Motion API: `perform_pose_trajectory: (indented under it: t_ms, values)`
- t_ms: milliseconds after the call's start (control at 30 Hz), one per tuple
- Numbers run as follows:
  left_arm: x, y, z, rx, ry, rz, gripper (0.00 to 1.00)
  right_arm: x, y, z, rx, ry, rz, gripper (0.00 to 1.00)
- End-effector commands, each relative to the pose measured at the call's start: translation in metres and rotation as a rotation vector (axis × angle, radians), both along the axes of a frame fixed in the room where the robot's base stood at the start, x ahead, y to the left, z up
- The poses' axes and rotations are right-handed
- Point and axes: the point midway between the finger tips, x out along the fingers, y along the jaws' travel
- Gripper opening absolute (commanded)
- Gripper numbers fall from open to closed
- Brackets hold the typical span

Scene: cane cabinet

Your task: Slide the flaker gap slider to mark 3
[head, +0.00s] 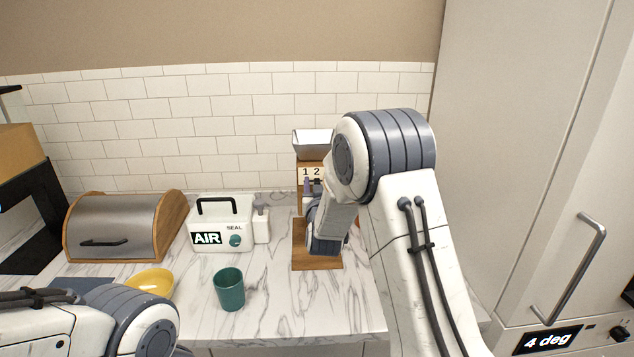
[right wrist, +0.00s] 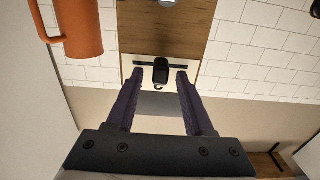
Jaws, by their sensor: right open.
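The flaker is a wooden stand (head: 301,255) with a pale hopper (head: 313,142) on top, at the back of the counter. Its white scale plate (head: 305,172) shows marks 1 and 2; the rest is hidden behind my right arm. In the right wrist view the black slider knob (right wrist: 161,74) sits on a dark horizontal slot (right wrist: 142,64). My right gripper (right wrist: 157,80) is open, with its two purple-grey fingertips either side of the knob and small gaps visible. In the head view the right gripper (head: 313,186) is at the scale. My left gripper is out of view.
A teal cup (head: 229,290) and yellow bowl (head: 150,283) stand in front on the marble counter. A white AIR SEAL box (head: 222,218), a soap bottle (head: 262,222) and a bread box (head: 118,228) stand left. An orange mug (right wrist: 83,28) is beside the flaker. A tall cabinet (head: 520,130) stands right.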

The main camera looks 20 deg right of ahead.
Motion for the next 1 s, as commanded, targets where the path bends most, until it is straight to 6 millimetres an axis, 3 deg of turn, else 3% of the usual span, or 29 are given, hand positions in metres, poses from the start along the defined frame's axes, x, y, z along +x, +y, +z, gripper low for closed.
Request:
perform_pose_trajectory:
  t_ms: [133, 267, 1000]
  values:
    - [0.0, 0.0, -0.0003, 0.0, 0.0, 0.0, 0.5, -0.0002, 0.0, -0.0002, 0.0, 0.0, 0.0, 0.49]
    - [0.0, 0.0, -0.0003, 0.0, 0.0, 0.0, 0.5, -0.0003, 0.0001, 0.0, 0.0, 0.0, 0.0, 0.0]
    - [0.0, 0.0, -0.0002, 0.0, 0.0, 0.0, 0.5, -0.0005, 0.0, 0.0003, 0.0, 0.0, 0.0, 0.0]
